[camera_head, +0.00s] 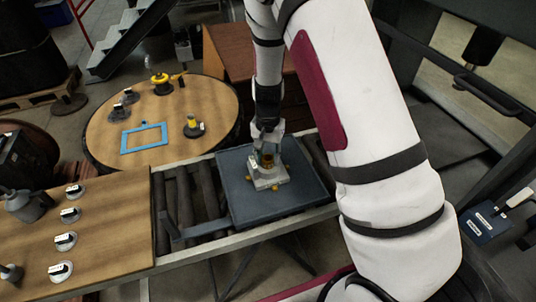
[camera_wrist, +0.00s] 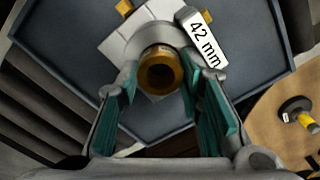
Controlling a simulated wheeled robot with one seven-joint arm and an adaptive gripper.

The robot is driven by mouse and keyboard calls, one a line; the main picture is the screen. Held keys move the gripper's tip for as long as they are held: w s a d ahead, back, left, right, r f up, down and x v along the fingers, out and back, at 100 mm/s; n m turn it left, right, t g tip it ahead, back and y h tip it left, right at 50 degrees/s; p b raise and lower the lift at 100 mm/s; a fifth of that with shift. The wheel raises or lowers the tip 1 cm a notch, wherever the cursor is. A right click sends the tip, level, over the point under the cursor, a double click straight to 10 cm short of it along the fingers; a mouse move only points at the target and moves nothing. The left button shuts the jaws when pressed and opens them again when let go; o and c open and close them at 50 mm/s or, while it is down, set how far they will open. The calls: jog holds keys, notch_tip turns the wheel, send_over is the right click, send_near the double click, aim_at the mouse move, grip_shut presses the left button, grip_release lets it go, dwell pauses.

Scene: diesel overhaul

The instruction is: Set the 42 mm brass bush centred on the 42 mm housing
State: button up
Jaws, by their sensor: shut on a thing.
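The brass bush (camera_wrist: 161,70) is a short golden ring between my fingertips in the wrist view, seen from above with its bore facing the camera. It also shows under my gripper (camera_head: 268,138) in the head view. The 42 mm housing (camera_head: 269,179) is a pale grey block with a round boss. In the wrist view the housing (camera_wrist: 139,45) lies just beyond the bush, with a "42 mm" label beside it. My gripper (camera_wrist: 158,82) is shut on the bush over the boss. I cannot tell whether the bush touches the boss or is centred.
The housing rests on a dark tray (camera_head: 240,200) with small brass pieces around its base. A round wooden table (camera_head: 105,140) at the back left holds a blue frame (camera_head: 144,138) and several parts. A wooden bench (camera_head: 110,220) at left carries several labelled parts.

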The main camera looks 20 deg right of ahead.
jog(key=o, duration=1.6)
jog(key=shift+a, duration=0.1)
jog(key=shift+r+p, duration=1.1)
jog(key=shift+r, duration=3.4)
